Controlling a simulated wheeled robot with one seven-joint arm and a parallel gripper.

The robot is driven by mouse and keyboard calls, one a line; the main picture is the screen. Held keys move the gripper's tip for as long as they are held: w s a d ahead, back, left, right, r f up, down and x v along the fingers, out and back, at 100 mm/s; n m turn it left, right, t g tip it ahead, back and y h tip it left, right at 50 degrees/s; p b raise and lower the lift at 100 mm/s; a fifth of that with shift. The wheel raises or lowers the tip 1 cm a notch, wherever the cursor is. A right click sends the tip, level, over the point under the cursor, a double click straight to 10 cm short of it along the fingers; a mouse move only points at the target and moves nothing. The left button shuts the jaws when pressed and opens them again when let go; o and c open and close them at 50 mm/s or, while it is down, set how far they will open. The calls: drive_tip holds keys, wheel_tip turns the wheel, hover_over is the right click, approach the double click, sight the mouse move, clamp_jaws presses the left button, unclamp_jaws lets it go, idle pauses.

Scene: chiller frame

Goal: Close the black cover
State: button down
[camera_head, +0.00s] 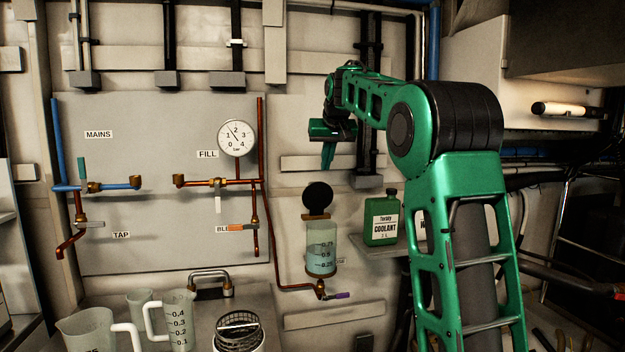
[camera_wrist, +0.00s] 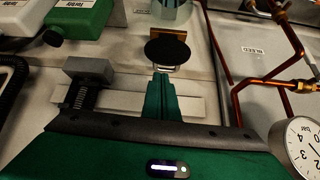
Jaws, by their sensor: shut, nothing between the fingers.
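The black cover (camera_head: 318,196) is a round disc standing upright, hinged open on a brass-coloured fitting (camera_head: 316,216) at the top of a clear cylinder (camera_head: 321,248) of pale blue liquid with level marks. In the wrist view the cover (camera_wrist: 166,52) is just beyond my fingertips, with the brass fitting (camera_wrist: 172,34) and cylinder (camera_wrist: 172,12) behind it. My gripper (camera_head: 328,162) points down above the cover, slightly to its right, and is shut and empty. In the wrist view its green fingers (camera_wrist: 161,82) lie together. They appear apart from the cover.
A green coolant bottle (camera_head: 381,219) stands on a shelf right of the cylinder. A pressure gauge (camera_head: 236,137) and copper pipes (camera_head: 220,182) are on the left panel. Measuring jugs (camera_head: 180,318) stand at the lower left. A black vertical rail (camera_head: 368,110) runs behind my gripper.

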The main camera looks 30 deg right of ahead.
wheel_tip(320, 180, up, 3)
drive_tip(key=t, duration=0.1)
hover_over(316, 197)
drive_tip(key=x, duration=0.9)
drive_tip(key=shift+w+d+f, duration=0.2)
drive_tip(key=shift+f, duration=0.1)
drive_tip(key=shift+s+a, duration=0.25)
drive_tip(key=shift+s, duration=0.45)
drive_tip(key=shift+s+a+f, duration=0.15)
drive_tip(key=shift+s+f, duration=0.15)
drive_tip(key=shift+s, duration=0.25)
drive_tip(key=shift+s+a+f, duration=0.15)
drive_tip(key=shift+s+f, duration=0.2)
drive_tip(key=shift+s, duration=0.2)
drive_tip(key=shift+a, duration=0.15)
